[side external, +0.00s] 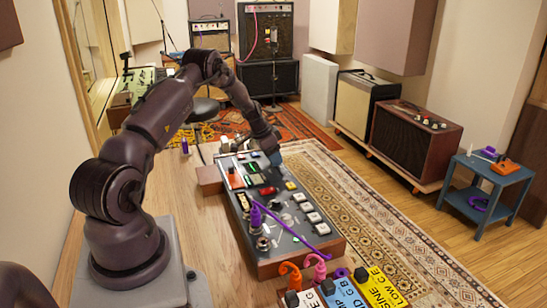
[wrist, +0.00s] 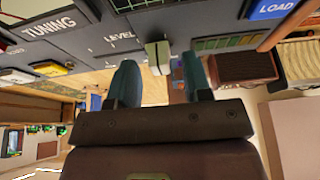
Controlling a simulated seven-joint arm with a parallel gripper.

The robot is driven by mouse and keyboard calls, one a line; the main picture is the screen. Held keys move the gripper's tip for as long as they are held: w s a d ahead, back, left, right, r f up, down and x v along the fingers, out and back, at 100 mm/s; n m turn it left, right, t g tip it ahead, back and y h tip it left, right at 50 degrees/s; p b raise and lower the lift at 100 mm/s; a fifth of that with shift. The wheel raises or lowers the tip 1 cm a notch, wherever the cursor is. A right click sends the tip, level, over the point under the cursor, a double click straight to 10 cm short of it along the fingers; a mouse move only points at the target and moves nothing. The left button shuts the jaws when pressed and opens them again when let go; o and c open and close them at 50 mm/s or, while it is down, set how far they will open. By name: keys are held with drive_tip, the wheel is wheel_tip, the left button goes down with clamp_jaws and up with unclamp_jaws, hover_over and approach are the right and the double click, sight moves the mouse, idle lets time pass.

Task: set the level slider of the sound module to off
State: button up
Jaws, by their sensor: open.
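The sound module (side external: 300,258) is a wood-edged grey panel lying on the bench, crowded with buttons and plugs. In the wrist view its panel (wrist: 88,42) runs along the top, with the printed word LEVEL. The level slider's pale two-tone cap (wrist: 158,57) stands just right of that word. My gripper (side external: 273,153) is low over the far end of the module; its teal fingers also show in the wrist view (wrist: 158,68). The fingers are apart, one on each side of the cap in that picture. I cannot tell whether they touch it. In the side view my gripper hides the slider.
A purple cable (side external: 290,238) lies across the module's near part. Labelled pedals (side external: 343,290) with orange and pink plugs stand at the bench's near end. A blue LOAD button (wrist: 272,8) sits at the panel's upper right in the wrist view.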

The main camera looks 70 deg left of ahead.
sight(286, 176)
drive_tip(key=shift+w+f, duration=0.1)
drive_tip(key=shift+f, duration=0.15)
clamp_jaws()
drive_tip(key=shift+d, duration=3.55)
drive_tip(key=shift+c, duration=0.2)
unclamp_jaws()
drive_tip(key=shift+d, duration=0.1)
drive_tip(key=shift+o, duration=0.2)
